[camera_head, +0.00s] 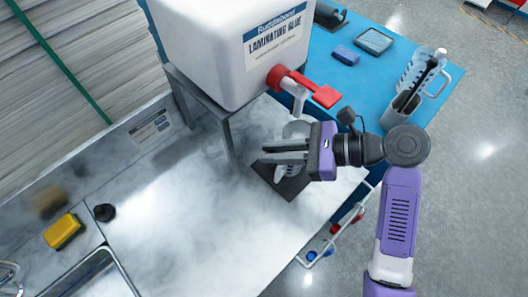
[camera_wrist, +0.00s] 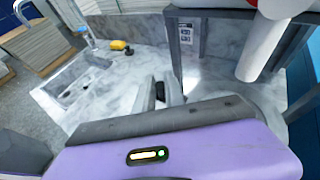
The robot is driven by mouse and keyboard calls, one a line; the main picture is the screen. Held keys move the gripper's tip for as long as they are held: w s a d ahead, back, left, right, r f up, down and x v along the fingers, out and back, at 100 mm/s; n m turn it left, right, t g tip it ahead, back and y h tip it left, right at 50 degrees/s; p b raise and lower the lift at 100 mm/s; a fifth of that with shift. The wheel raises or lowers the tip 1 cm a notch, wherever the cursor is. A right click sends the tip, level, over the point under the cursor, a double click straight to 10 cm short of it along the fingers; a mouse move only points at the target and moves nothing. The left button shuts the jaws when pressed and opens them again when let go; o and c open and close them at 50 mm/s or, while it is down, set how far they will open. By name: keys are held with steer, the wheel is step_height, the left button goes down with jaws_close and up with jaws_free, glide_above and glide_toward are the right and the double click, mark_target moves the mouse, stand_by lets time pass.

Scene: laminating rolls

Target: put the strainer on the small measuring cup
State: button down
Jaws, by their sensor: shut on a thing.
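My gripper (camera_head: 284,154) is in the middle of the head view, on the near side of the glue tank's tap, pointing left over the pale worktop. Its fingers (camera_wrist: 168,92) are shut on a small dark piece (camera_wrist: 160,94) in the wrist view, which looks like the handle of the strainer. A pale round shape (camera_head: 296,129) shows just behind the gripper; I cannot tell whether it is the strainer's bowl or the cup. A whitish thing, perhaps the small measuring cup (camera_head: 287,170), is mostly hidden under the fingers, above a dark square pad (camera_head: 292,188).
The white glue tank (camera_head: 228,60) on its metal stand (camera_head: 226,142), with a red tap (camera_head: 322,95), overhangs the area. A yellow sponge (camera_head: 63,231) lies by the sink. The front worktop is clear.

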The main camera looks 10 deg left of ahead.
steer(key=shift+a+f, duration=0.7)
steer(key=shift+a, duration=0.25)
steer(key=shift+a+f, duration=0.2)
steer(key=shift+f, duration=0.1)
steer(key=shift+f, duration=0.1)
steer(key=c, duration=1.4)
jaws_free()
steer(key=shift+d, duration=0.25)
steer(key=b+v, duration=0.1)
steer(key=v, duration=1)
steer(key=shift+d+r, duration=0.25)
steer(key=shift+r, duration=0.1)
steer(key=shift+w, duration=0.1)
